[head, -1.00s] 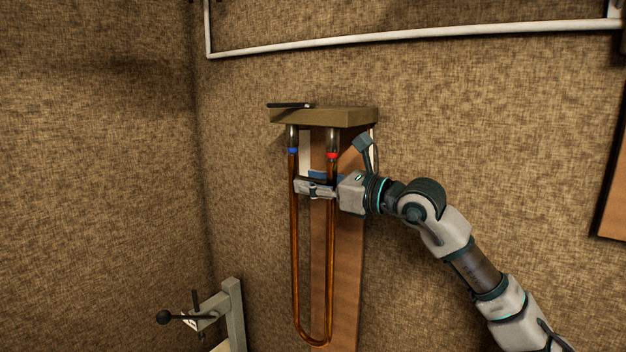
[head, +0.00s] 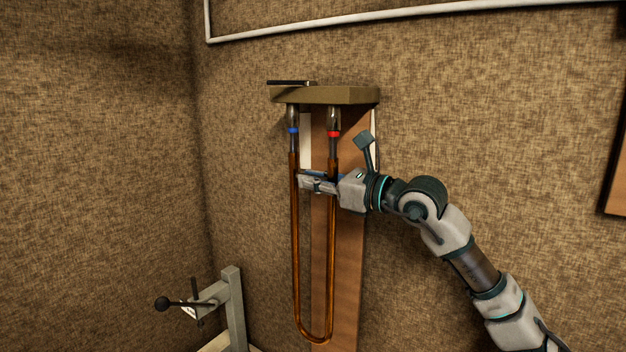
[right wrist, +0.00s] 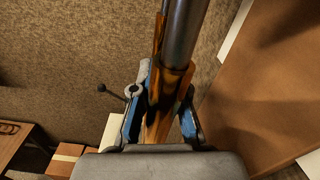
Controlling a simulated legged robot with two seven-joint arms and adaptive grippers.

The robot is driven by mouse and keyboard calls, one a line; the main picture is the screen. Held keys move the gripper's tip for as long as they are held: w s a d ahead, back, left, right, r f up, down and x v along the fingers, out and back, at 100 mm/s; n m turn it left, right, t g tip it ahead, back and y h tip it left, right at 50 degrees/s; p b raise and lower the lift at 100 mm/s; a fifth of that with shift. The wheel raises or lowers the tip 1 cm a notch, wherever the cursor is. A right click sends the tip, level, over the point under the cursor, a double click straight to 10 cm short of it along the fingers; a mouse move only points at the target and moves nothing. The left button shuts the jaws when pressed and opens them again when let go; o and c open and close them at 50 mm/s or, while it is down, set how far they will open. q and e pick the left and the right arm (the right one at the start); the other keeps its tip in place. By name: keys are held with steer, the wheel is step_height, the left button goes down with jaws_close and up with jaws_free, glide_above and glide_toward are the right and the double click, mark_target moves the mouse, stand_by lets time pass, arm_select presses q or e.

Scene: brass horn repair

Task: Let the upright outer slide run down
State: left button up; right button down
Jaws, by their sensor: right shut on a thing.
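The outer slide (head: 296,250) is a long brass U that hangs upright with its bend at the bottom. Its two legs sit around silver inner tubes, one under a blue band (head: 292,131) and one under a red band (head: 333,134). A short bare length of inner tube shows below each band. My right gripper (head: 312,183) is shut on the slide near its top, seemingly on the right leg. In the right wrist view, its blue fingers (right wrist: 160,116) flank a brass tube with the silver inner tube (right wrist: 184,35) coming out of it. My left gripper is out of view.
An olive shelf block (head: 345,96) on a brown wall board (head: 345,270) holds the tubes from above, with a dark tool (head: 288,83) on it. A grey stand with a black-knobbed lever (head: 234,312) stands at lower left. A white pipe (head: 400,22) crosses the wall above.

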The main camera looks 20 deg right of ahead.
steer(key=c, duration=1.2)
jaws_free()
steer(key=shift+w+d, duration=0.1)
steer(key=v, duration=1.2)
steer(key=shift+f, duration=0.25)
steer(key=shift+w, duration=0.1)
